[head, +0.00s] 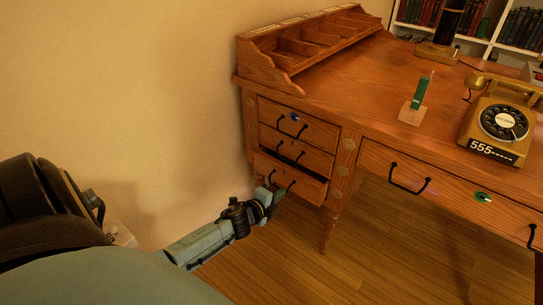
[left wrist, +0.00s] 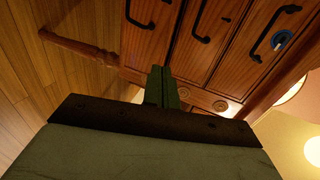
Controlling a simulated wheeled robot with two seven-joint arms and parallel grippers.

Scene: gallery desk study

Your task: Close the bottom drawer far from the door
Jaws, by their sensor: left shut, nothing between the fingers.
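The wooden desk (head: 345,140) has a stack of three drawers on its left side. The bottom drawer (head: 305,189) stands partly out, with a dark gap above its front; its front also shows in the left wrist view (left wrist: 147,45). It has a black handle (head: 281,181). My left gripper (head: 274,192) is shut and empty at the lower left of this drawer front. In the left wrist view its closed fingers (left wrist: 161,86) are close to the drawer front; whether they touch it I cannot tell. My right gripper is out of view.
The middle drawer (head: 295,149) and top drawer (head: 313,131) look flush. A desk leg (head: 328,230) stands right of the stack. A wide drawer (head: 455,192) is further right. A telephone (head: 500,120) stands on the desktop. A wall (head: 150,90) is at left; the wooden floor in front is clear.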

